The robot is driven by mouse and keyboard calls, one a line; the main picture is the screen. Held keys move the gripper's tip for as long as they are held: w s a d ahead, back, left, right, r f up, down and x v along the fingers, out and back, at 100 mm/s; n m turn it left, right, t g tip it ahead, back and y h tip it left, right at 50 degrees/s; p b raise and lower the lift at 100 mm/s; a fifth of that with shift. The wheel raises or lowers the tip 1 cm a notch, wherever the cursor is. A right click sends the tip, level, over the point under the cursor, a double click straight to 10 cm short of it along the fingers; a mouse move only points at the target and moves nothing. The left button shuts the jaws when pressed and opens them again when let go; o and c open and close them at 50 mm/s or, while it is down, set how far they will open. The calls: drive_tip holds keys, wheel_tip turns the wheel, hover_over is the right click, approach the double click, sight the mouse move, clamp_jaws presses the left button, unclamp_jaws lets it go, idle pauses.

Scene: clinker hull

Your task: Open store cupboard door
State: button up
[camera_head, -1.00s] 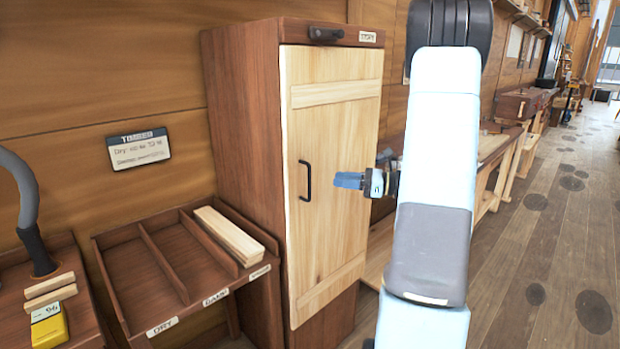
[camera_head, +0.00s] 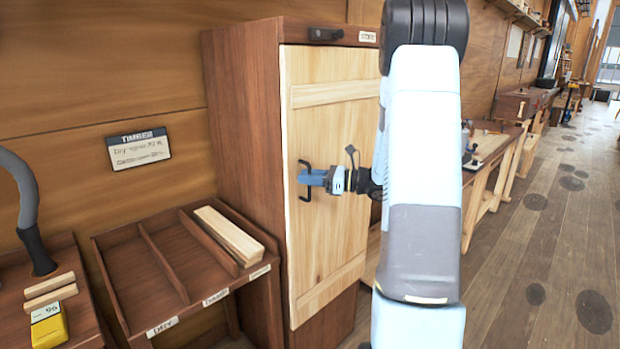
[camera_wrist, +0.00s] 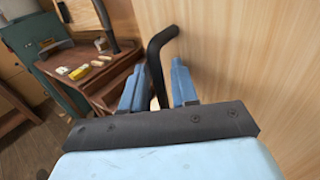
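The store cupboard (camera_head: 240,120) is a tall dark-wood cabinet with a pale plank door (camera_head: 325,240), which looks closed. A black bar handle (camera_head: 304,163) stands upright near the door's left edge. My gripper (camera_head: 308,178) is at the handle, with its blue fingers level with the bar's middle. In the wrist view the black handle (camera_wrist: 156,62) passes between the two blue fingers (camera_wrist: 158,88), which stand apart on either side of it. A gap shows between the handle and the right finger, so the fingers look open around it. My arm hides the door's right edge.
A divided timber rack (camera_head: 150,265) with a pale wood block (camera_head: 229,235) stands just left of the cupboard. A workbench (camera_head: 490,150) runs along the wall to the right. The floor (camera_head: 550,260) on the right is clear.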

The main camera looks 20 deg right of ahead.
drive_tip(key=shift+c, duration=0.4)
clamp_jaws()
drive_tip(key=shift+d, duration=0.1)
